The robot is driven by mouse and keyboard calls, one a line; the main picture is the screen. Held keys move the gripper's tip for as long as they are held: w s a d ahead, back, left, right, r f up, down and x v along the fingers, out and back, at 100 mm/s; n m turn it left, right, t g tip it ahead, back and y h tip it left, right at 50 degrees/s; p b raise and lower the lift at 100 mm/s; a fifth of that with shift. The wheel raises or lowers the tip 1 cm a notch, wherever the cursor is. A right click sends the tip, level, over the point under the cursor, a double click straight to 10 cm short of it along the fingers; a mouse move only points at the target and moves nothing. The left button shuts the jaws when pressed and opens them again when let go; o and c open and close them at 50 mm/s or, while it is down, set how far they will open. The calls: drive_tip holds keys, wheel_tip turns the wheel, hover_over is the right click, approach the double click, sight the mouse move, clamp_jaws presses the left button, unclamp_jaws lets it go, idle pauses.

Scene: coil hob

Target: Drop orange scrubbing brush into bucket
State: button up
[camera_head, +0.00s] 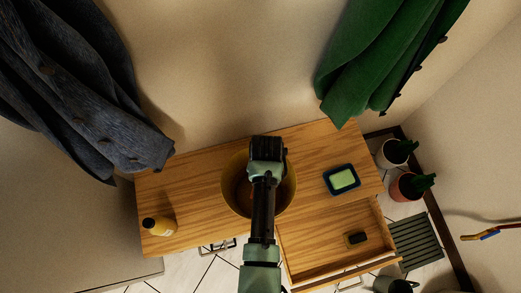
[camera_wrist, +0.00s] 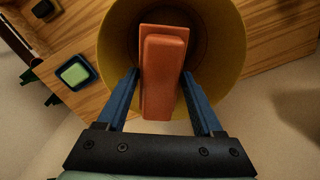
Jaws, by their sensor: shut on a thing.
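The orange scrubbing brush (camera_wrist: 163,75) is between the two blue fingers of my gripper (camera_wrist: 160,85) in the wrist view. My gripper is shut on it. The brush is over the mouth of the yellow bucket (camera_wrist: 224,65), with the bucket's dark inside behind it. In the head view the bucket (camera_head: 229,194) stands on the wooden cabinet top, and my gripper (camera_head: 266,150) is above it. There my own arm hides the brush and part of the bucket. How far the brush is above the rim or below it I cannot tell.
A green sponge in a dark dish (camera_head: 342,180) lies right of the bucket. A yellow bottle (camera_head: 158,226) stands at the left end of the wooden top (camera_head: 195,190). An open drawer (camera_head: 325,245) holds a small dark item (camera_head: 356,239). Green (camera_head: 375,50) and dark blue (camera_head: 75,80) coats hang behind.

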wheel_tip(320, 180, down, 2)
drive_tip(key=shift+f+b, duration=0.25)
drive_tip(key=shift+b, duration=0.6)
drive_tip(key=o, duration=1.2)
wheel_tip(320, 180, up, 13)
drive_tip(key=shift+r+p, duration=0.1)
drive_tip(key=shift+p, duration=1)
